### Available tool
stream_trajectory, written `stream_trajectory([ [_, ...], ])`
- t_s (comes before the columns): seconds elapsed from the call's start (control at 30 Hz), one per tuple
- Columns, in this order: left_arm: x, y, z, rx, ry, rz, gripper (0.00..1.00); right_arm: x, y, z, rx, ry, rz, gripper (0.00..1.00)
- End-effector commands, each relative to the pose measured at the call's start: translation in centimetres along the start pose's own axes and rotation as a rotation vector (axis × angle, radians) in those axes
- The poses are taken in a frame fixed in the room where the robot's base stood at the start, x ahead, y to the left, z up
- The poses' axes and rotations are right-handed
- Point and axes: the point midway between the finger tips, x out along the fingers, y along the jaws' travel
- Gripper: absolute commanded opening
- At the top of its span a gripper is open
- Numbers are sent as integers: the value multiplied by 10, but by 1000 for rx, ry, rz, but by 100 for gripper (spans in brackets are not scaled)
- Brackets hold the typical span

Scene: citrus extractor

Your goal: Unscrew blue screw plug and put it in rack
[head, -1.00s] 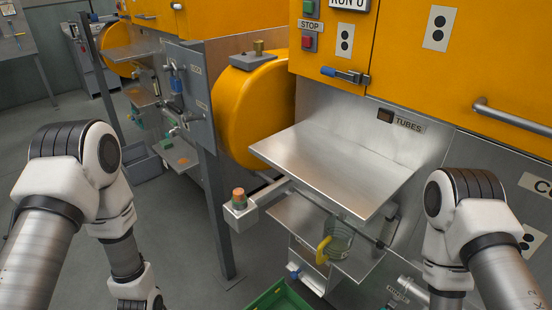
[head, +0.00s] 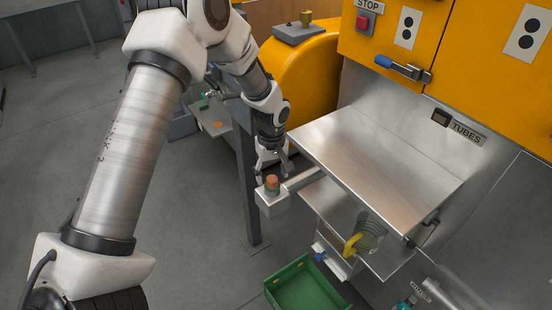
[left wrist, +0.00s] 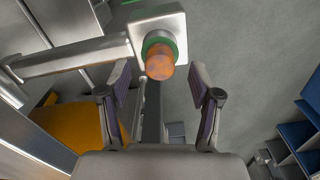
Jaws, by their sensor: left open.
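My left gripper (head: 272,172) is open and empty, at the end of a metal bar jutting from the machine. An orange knob-like plug (head: 272,183) stands on the bar's square end block (head: 273,203). In the left wrist view this orange plug (left wrist: 160,62), in a green ring, lies just beyond and between the open fingers (left wrist: 161,80). I cannot see contact. A small blue part (head: 318,252) sits on a metal box under the lower shelf; I cannot tell whether it is the blue screw plug. No rack can be clearly made out. My right gripper is out of view.
A steel shelf (head: 375,165) lies right of the bar, close to my gripper. Below stand a clear jug (head: 370,232) with a yellow handle and a green crate (head: 303,290). A grey post (head: 249,195) stands just behind the gripper. Left floor is open.

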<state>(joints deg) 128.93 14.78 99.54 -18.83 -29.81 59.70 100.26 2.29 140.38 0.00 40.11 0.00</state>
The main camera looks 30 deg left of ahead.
Motion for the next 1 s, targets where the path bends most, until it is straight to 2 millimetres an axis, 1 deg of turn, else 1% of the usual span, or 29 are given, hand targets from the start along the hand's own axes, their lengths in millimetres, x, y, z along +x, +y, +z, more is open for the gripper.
stream_trajectory([
  [0.1,16,0,0,1,-1,-1,64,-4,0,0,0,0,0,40],
  [0.2,24,0,0,1,-1,-1,64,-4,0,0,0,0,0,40],
  [0.43,25,0,0,2,0,0,64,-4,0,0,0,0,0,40],
  [0.47,25,0,0,2,0,0,53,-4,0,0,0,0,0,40],
  [0.5,25,0,0,2,0,0,39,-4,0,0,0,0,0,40],
  [0.57,25,0,0,2,0,0,18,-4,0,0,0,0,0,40],
  [0.6,25,0,0,2,0,0,4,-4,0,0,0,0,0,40],
  [0.63,25,0,0,2,0,0,0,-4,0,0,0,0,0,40],
  [0.77,25,0,0,-3,0,0,0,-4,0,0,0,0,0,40],
  [0.83,25,0,0,-52,0,0,0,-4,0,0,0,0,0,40],
  [0.87,25,0,0,-95,0,0,0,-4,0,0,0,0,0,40],
  [1.0,25,0,1,-401,0,0,0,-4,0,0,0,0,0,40],
])
